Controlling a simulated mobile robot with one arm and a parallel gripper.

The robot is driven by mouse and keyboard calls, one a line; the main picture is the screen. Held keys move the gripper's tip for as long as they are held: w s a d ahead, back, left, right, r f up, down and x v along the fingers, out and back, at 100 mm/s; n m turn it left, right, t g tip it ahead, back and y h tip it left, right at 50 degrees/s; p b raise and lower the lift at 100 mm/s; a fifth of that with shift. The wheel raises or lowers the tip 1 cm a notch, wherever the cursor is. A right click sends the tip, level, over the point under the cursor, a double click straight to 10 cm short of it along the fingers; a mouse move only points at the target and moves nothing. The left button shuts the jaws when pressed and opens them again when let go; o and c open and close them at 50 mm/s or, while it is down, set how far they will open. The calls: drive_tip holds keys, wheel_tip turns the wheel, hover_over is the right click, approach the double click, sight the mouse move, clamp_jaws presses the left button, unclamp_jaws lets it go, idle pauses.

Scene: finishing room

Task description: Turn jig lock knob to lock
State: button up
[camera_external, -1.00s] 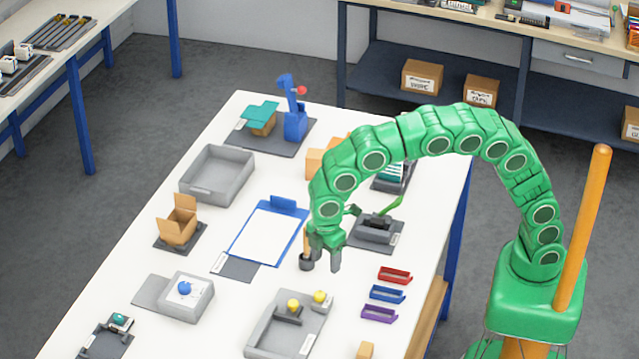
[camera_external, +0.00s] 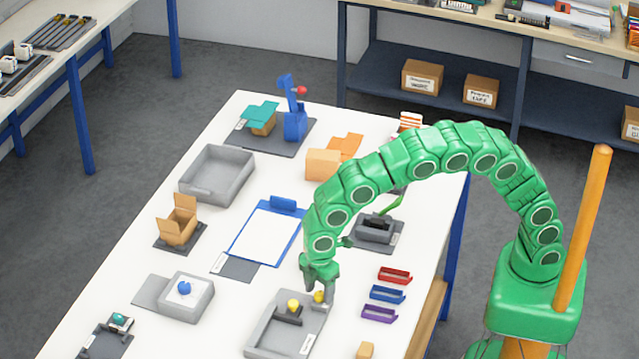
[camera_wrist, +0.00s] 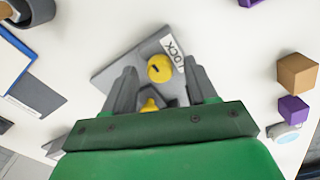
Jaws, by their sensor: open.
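The grey jig tray (camera_external: 262,336) sits at the front middle of the white table. A round yellow knob (camera_external: 319,297) is at its far right corner; in the wrist view this knob (camera_wrist: 159,68) has a dark mark on top and lies beside a white label reading LOCK (camera_wrist: 172,48). A second yellow piece (camera_external: 293,304) stands on a dark block in the tray and shows partly in the wrist view (camera_wrist: 148,105). My gripper (camera_external: 320,295) is over the tray's far right corner. In the wrist view its open fingers (camera_wrist: 160,70) are on either side of the knob; contact is unclear.
Red (camera_external: 395,275), blue (camera_external: 387,294) and purple (camera_external: 379,314) holders lie to the right of the tray. A wooden cube (camera_external: 365,350) is at the front. A blue clipboard (camera_external: 266,232) lies behind, and a grey box with a blue knob (camera_external: 187,298) is to the left.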

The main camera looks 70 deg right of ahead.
drive_tip(key=shift+f, duration=0.25)
drive_tip(key=shift+c, duration=0.3)
drive_tip(key=c, duration=1)
